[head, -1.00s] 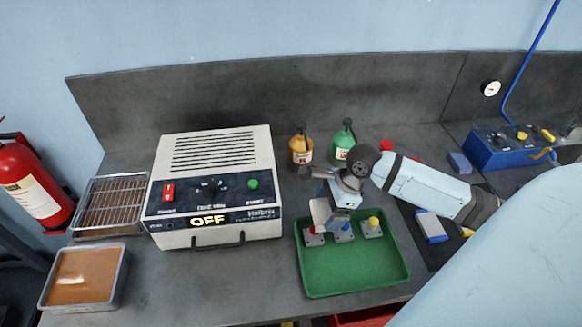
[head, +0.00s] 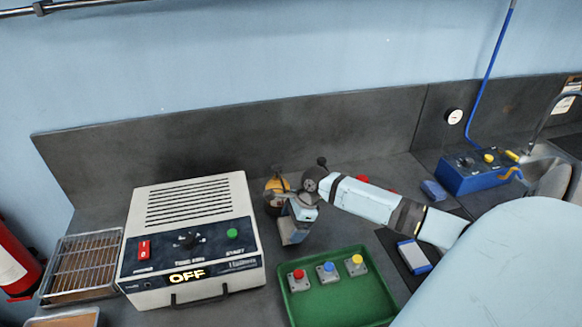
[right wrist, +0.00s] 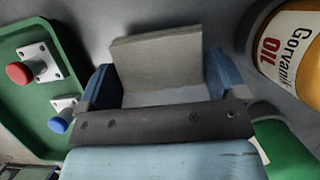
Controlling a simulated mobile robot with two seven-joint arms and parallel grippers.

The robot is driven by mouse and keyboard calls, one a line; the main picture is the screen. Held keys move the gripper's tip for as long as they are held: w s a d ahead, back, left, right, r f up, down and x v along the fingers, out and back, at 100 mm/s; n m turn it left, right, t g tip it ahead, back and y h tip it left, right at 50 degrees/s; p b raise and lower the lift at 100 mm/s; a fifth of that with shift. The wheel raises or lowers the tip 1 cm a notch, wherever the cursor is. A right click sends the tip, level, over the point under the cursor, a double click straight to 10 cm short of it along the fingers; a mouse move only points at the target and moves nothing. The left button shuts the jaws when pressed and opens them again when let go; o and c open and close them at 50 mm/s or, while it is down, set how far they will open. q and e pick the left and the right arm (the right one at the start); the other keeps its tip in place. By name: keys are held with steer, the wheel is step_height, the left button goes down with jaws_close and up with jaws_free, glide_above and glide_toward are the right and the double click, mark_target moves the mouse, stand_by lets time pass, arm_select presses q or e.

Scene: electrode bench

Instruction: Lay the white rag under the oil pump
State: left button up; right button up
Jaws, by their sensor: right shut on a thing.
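My right gripper (head: 297,212) is shut on the white rag (right wrist: 160,62), a folded off-white cloth between the blue fingers in the right wrist view. In the head view the rag (head: 292,232) hangs below the gripper, above the bench between the oven and the green tray. The oil pump (head: 276,185) is an orange bottle with a dark top, standing just behind the gripper and partly hidden by it. In the right wrist view the oil pump (right wrist: 292,48) shows its "OIL" label at the right, apart from the rag. My left gripper is out of view.
A white oven (head: 192,240) reading OFF stands to the left. A green tray (head: 345,300) with red, blue and yellow buttons is in front. A green bottle (right wrist: 285,145) is mostly hidden by my arm in the head view. A blue box (head: 480,172) stands far right.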

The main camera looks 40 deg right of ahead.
steer(key=shift+w+d+f, duration=0.25)
steer(key=shift+w+f, duration=0.2)
steer(key=shift+w+d+f, duration=0.2)
steer(key=shift+w+f, duration=0.2)
steer(key=shift+f, duration=0.05)
steer(key=shift+r, duration=0.1)
steer(key=shift+s, duration=0.1)
steer(key=o, duration=0.7)
steer(key=v, duration=1.2)
